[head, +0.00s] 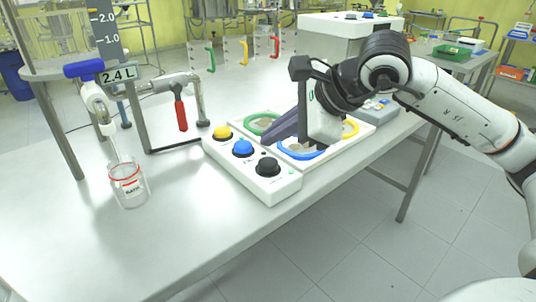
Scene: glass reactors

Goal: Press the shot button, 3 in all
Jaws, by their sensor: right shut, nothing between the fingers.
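A white button box (285,190) stands on the metal bench with a yellow button (222,132), a blue button (242,148) and a black button (268,167) in a row. I cannot read which is the shot button. My right gripper (286,133) is shut and empty, above the white board behind the box. It is to the right of the buttons and appears apart from them. A beaker with a red line and label (128,184) stands under the tap with the blue handle (84,68). My left gripper is not in view.
A red-handled valve (181,115) and a 2.4 L sign (119,75) stand at the left. The bench front is clear.

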